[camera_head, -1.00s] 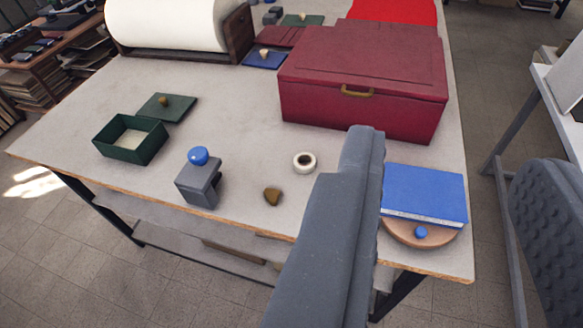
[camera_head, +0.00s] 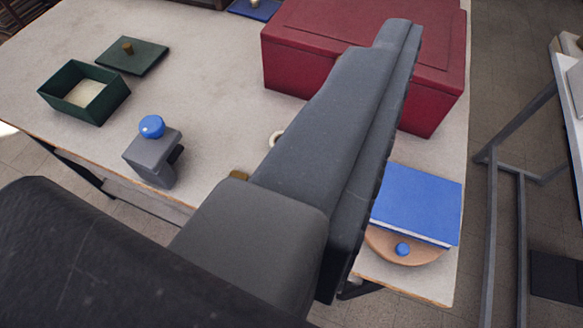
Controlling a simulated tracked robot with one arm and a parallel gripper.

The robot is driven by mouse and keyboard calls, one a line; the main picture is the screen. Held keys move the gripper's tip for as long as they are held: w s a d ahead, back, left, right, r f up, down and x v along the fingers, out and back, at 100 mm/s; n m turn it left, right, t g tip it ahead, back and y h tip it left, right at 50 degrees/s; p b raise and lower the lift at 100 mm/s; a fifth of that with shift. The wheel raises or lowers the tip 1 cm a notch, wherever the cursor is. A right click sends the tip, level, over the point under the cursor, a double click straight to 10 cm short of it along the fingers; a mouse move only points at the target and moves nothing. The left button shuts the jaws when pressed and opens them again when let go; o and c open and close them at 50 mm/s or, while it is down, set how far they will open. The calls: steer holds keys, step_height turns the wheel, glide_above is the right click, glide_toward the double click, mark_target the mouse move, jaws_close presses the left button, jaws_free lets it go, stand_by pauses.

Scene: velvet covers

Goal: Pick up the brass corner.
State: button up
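The brass corner (camera_head: 239,175) is a small brown-gold piece on the grey tabletop, near its front edge. Only a sliver of it shows; my gripper hides the rest. My gripper (camera_head: 398,45) fills the middle of the view, with one long grey finger pointing up and to the right. The ridged inner side of this finger faces right with nothing against it. The other finger is outside the picture. The gripper appears open and empty, above the table. I cannot tell how high it is over the brass corner.
A grey block with a blue knob (camera_head: 153,150) stands left of the brass corner. A pale ring (camera_head: 275,138) is mostly hidden behind my finger. A red box (camera_head: 300,55) is behind, a blue book (camera_head: 415,203) on a round wooden board right, a green tray (camera_head: 65,110) left.

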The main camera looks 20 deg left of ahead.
steer(key=w+d+f+n+p, duration=0.1)
steer(key=w+f+n, duration=0.1)
steer(key=w+f, duration=0.55)
steer(key=n+g+y+p, duration=0.4)
steer(key=n+g+y, duration=0.3)
steer(key=y, duration=0.3)
glide_toward(240, 179)
steer(key=x, duration=0.1)
steer(key=b+x, duration=0.1)
steer(key=x, duration=0.1)
steer(key=shift+w+d+f, duration=0.1)
steer(key=shift+d+f, duration=0.05)
steer(key=shift+f, duration=0.15)
steer(key=shift+b+x, duration=0.5)
steer(key=shift+x, duration=2.15)
steer(key=shift+r, duration=0.2)
steer(key=c, duration=1.1)
steer(key=shift+o, duration=0.2)
